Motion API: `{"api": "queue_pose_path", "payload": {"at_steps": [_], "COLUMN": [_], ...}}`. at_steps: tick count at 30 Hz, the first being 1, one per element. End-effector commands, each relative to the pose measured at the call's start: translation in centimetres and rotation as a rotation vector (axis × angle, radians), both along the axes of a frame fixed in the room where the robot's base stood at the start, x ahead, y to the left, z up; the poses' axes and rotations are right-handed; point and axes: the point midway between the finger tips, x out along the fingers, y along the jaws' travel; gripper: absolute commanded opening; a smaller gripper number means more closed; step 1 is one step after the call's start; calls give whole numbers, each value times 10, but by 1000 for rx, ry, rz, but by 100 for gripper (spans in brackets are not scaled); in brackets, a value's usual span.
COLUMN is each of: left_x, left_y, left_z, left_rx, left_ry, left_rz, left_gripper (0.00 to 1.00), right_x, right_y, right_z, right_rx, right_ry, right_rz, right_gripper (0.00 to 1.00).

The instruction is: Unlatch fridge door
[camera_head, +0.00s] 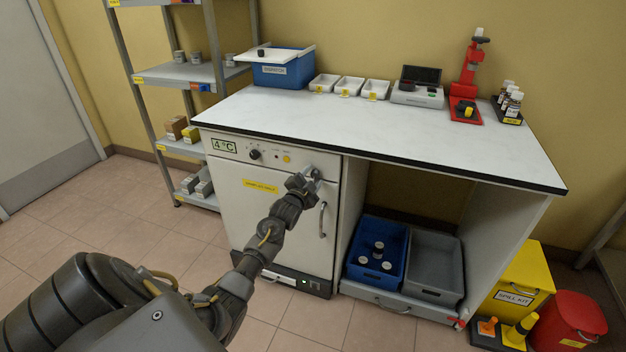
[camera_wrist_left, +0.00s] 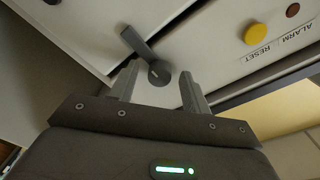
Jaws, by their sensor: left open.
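The white fridge (camera_head: 250,210) stands under the left part of the worktop, with its door shut. Its latch is a dark grey lever with a round pivot (camera_wrist_left: 146,55), near the door's upper edge. My left gripper (camera_head: 312,176) is at the door's upper right corner. In the left wrist view my left gripper (camera_wrist_left: 158,88) is open, its two fingers on either side of the latch pivot, with the lever reaching up and left beyond them. I cannot tell whether a finger touches it. The curved door handle (camera_head: 322,220) is just below the gripper. My right gripper is not in view.
Above the door is a panel with a knob (camera_head: 255,154) and a yellow reset button (camera_wrist_left: 257,34). The worktop (camera_head: 370,130) overhangs the fridge. Blue (camera_head: 398,236) and grey (camera_head: 456,250) crates stand to the right. The floor in front is clear.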

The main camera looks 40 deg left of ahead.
Motion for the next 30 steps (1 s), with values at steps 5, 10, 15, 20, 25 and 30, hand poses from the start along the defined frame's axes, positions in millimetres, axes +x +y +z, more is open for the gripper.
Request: {"api": "queue_pose_path", "payload": {"at_steps": [5,10,15,20,25,30], "left_x": [0,0,0,1,1,1], "left_y": [0,-1,-4,-3,-2,-2], "left_z": [0,0,0,0,1,1], "left_rx": [0,-1,-2,-21,-84,-203], "left_ry": [0,0,0,-7,-28,-69], "left_rz": [0,-1,-2,-4,-3,-2], "left_gripper": [39,16,3,3,3,3], "right_x": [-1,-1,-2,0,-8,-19], "right_y": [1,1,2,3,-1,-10], "right_z": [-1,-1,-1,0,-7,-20], "right_rx": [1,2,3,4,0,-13], "right_ry": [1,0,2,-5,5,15], "right_rz": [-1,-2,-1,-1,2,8], "right_gripper": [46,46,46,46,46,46]}}
